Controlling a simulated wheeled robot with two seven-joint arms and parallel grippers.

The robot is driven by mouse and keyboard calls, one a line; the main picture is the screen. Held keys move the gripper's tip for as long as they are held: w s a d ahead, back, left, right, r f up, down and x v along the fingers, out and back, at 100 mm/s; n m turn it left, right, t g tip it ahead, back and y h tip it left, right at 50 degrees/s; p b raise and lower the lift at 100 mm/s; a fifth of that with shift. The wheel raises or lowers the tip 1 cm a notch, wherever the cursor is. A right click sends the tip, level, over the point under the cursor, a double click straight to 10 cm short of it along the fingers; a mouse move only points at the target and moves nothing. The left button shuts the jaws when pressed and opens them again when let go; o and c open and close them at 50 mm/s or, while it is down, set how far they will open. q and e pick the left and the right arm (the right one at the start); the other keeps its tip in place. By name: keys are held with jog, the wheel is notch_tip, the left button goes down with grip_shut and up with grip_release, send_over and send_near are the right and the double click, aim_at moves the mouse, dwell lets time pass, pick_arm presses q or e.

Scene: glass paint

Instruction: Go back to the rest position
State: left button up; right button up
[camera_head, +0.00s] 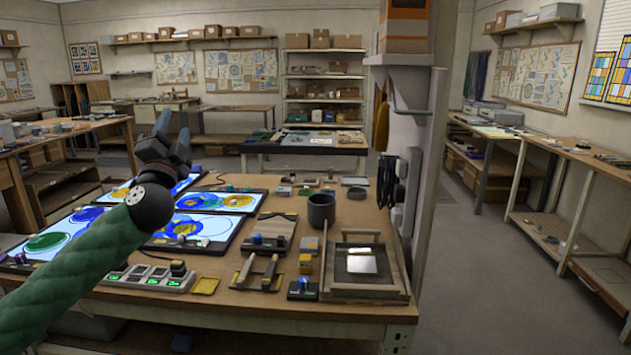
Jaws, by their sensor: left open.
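My left gripper (173,132) is open and empty, raised above the far left part of the workbench (250,300). Its arm comes in from the lower left with a green quilted sleeve. The gripper's fingers point up and away, apart from the things on the bench. Lit panels (215,228) with blue, yellow and green glass pieces lie below and behind it, partly hidden by the arm. My right gripper is not in view.
A dark cup (321,210), a wooden tray (365,290) with a pale square, and small blocks and tools crowd the bench. A pillar (415,130) stands at its right edge. Open floor (490,290) lies to the right, before a side bench (580,160).

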pick_arm(q)
jog(key=s+d+f+n+g+p, duration=0.1)
jog(key=s+d+f+n+g, duration=0.2)
jog(key=f, duration=0.9)
jog(key=s+d+f+n+g+y, duration=0.15)
jog(key=s+f+g, duration=0.35)
jog(key=f, duration=0.6)
jog(key=s+d+f+n+g+p, duration=0.1)
jog(key=s+d+f+n+g, duration=0.25)
jog(key=f, duration=0.85)
jog(key=s+d+f+n+g+h, duration=0.1)
jog(key=s+d+f+g, duration=0.1)
jog(key=s+f, duration=0.7)
jog(key=s+d+f+n+g+h+p, duration=0.1)
jog(key=s+d+f+g, duration=0.2)
jog(key=s+f, duration=0.7)
jog(key=s+d+f+n+g+h+p, duration=0.1)
jog(key=s+f+g, duration=0.5)
jog(key=s, duration=1.1)
notch_tip(320, 180, down, 4)
jog(key=shift+d+f+h, duration=0.1)
jog(key=shift+d+h, duration=0.45)
jog(key=shift+d, duration=0.65)
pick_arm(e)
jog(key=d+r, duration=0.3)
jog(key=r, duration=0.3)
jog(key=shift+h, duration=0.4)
